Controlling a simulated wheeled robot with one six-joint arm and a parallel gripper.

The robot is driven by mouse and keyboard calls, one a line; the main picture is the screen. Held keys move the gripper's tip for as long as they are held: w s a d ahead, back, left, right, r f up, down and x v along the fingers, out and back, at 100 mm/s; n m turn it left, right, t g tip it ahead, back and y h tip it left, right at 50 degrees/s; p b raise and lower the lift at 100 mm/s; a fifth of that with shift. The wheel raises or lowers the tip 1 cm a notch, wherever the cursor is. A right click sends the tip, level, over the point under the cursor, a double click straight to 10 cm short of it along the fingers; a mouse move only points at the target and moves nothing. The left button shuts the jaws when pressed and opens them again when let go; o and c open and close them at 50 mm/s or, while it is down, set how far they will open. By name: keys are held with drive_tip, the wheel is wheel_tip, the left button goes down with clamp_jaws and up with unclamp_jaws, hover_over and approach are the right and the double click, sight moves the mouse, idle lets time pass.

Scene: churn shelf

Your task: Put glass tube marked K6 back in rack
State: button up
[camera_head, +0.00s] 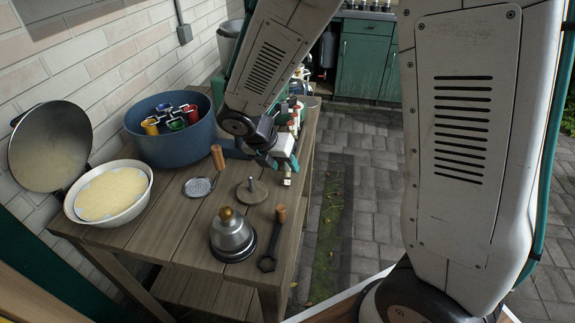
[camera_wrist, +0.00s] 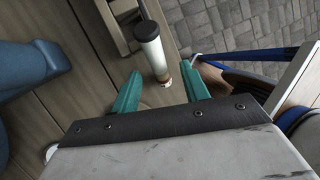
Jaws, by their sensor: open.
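A pale tube (camera_wrist: 153,50) with a dark cap and a brown lower end shows in the wrist view. It is between and just beyond the teal fingers of my gripper (camera_wrist: 160,76), with a gap on both sides. No K6 mark can be read. In the head view my gripper (camera_head: 283,163) is over the table's right edge, open and empty, and a small pale end, perhaps of this tube, shows below it (camera_head: 287,181). A wooden, slotted piece (camera_wrist: 118,27), perhaps the rack, is partly seen beside the tube. Several tubes (camera_head: 293,116) stand behind my gripper.
Paving lies to the right.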

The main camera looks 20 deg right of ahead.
drive_tip(key=shift+x, duration=0.85)
drive_tip(key=shift+f, duration=0.2)
clamp_jaws()
